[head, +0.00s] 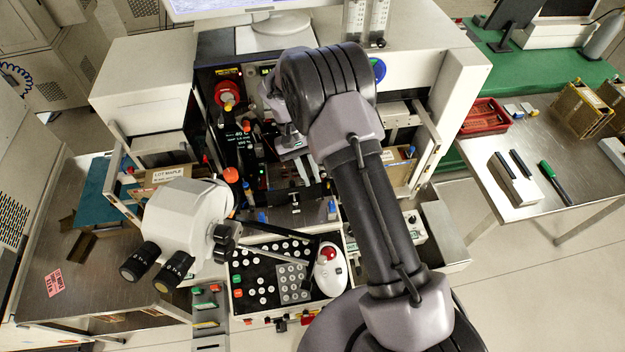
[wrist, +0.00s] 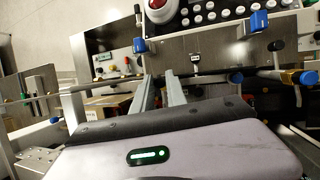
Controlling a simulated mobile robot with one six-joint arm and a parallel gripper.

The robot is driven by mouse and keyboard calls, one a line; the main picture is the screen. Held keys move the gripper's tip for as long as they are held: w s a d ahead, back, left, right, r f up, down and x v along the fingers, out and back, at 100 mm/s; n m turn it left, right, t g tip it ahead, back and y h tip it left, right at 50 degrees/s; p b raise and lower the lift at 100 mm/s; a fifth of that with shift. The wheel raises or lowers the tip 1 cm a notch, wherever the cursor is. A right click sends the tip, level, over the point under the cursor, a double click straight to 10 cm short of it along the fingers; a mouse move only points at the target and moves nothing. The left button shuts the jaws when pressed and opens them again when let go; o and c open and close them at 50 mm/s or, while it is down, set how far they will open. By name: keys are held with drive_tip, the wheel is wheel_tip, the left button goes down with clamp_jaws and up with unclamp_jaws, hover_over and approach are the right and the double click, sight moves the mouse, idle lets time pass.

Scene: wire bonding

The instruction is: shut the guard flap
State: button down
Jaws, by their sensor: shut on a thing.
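My gripper (head: 303,172) reaches down into the open front of the bonding machine. In the wrist view its two pale fingers (wrist: 159,82) stand close together, shut on a thin edge that looks like the guard flap's. The guard flap (head: 312,194) shows in the head view as a dark, narrow strip across the machine front, just below the fingertips. Its clear or dark parts are hard to tell from the work area behind it. My arm covers its right side, and I cannot tell its exact tilt.
A microscope head (head: 187,216) stands close on the left. The key panel (head: 240,297) with a white trackball unit (head: 329,272) lies in front. A box labelled LOT MAPLE (head: 168,174) sits at left. A side table (head: 545,208) with a red tray (head: 486,115) is at right.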

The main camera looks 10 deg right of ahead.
drive_tip(key=shift+s+f, duration=0.2)
drive_tip(key=shift+f, duration=0.55)
drive_tip(key=c, duration=1.7)
unclamp_jaws()
drive_tip(key=shift+r, duration=0.35)
drive_tip(key=v, duration=0.3)
drive_tip(key=shift+d, duration=0.3)
drive_tip(key=shift+s+r, duration=0.6)
drive_tip(key=shift+s, duration=0.05)
drive_tip(key=s+d+r, duration=0.1)
drive_tip(key=s+r, duration=0.1)
drive_tip(key=s, duration=1.3)
drive_tip(key=shift+d, duration=0.35)
drive_tip(key=shift+s, duration=0.15)
